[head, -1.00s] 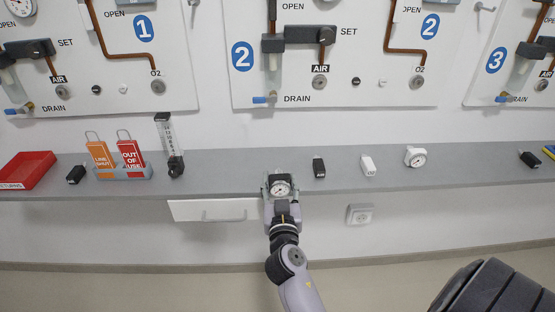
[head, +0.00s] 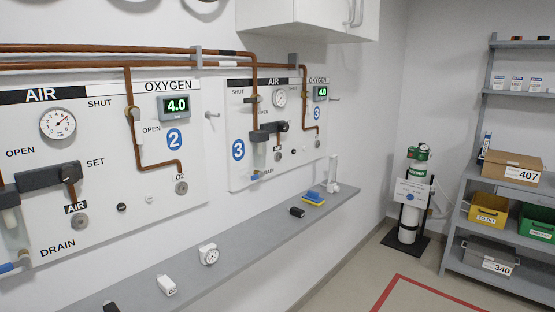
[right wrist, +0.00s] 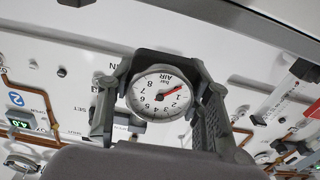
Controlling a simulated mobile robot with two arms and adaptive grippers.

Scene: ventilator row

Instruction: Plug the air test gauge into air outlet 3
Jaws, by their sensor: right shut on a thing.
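The air test gauge (right wrist: 162,94) is a round white dial marked AIR and bar in a black body. In the right wrist view it sits between the fingers of my right gripper (right wrist: 157,84), which is shut on it. The dial appears upside down there, with wall panels behind it. In the head view, panel 3 (head: 238,176) is on the wall right of panel 2. Its air outlet 3 (head: 278,156) is the small round socket at the lower middle, and nothing is seen plugged into it. Neither gripper shows in the head view; my left gripper is in no view.
The grey shelf (head: 255,233) runs below the panels. An oxygen cylinder (head: 409,200) and a storage rack (head: 455,225) stand right.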

